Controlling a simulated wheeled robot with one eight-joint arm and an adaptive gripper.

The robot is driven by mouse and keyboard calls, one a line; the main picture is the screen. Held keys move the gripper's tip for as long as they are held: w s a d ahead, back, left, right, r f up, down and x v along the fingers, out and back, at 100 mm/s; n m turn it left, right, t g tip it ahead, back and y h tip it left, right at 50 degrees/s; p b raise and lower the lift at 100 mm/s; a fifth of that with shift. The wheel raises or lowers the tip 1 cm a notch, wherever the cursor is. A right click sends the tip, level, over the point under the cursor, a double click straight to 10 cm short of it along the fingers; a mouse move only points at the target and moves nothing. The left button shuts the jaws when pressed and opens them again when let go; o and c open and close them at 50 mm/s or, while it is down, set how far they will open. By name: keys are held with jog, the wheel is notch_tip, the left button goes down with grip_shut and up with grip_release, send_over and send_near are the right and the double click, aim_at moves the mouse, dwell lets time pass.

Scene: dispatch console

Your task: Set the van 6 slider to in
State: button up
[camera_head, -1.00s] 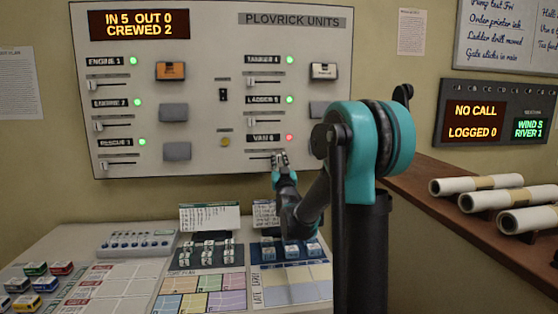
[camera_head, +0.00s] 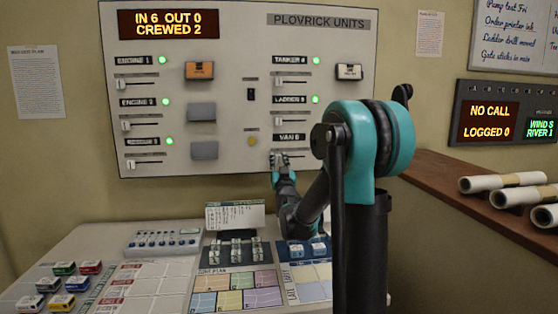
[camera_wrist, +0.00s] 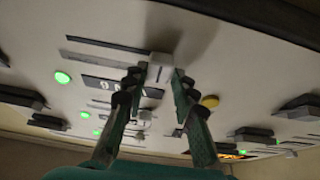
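The van 6 slider knob (camera_wrist: 161,67) is a pale block in the wrist view. It sits at the right end of its dark track there, which is the left end as the head view sees it. The van 6 label (camera_head: 290,137) is above the slider in the head view. Beside this label in the wrist view a lamp (camera_wrist: 62,77) glows green. My gripper (camera_head: 279,157) is at the panel; in the wrist view its fingertips (camera_wrist: 160,75) close in on both sides of the knob. In the head view the gripper and arm hide the knob and lamp.
The white panel (camera_head: 235,100) carries other sliders, small covers and a yellow button (camera_head: 252,140). Its display (camera_head: 168,23) reads IN 6, OUT 0, CREWED 2. A sloped desk (camera_head: 75,250) lies below. Rolled papers (camera_head: 502,181) lie on a brown ledge at the right.

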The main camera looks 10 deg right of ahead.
jog(key=o, duration=0.3)
jog(key=shift+a, duration=0.1)
jog(key=v, duration=1.2)
jog(key=shift+f, duration=0.1)
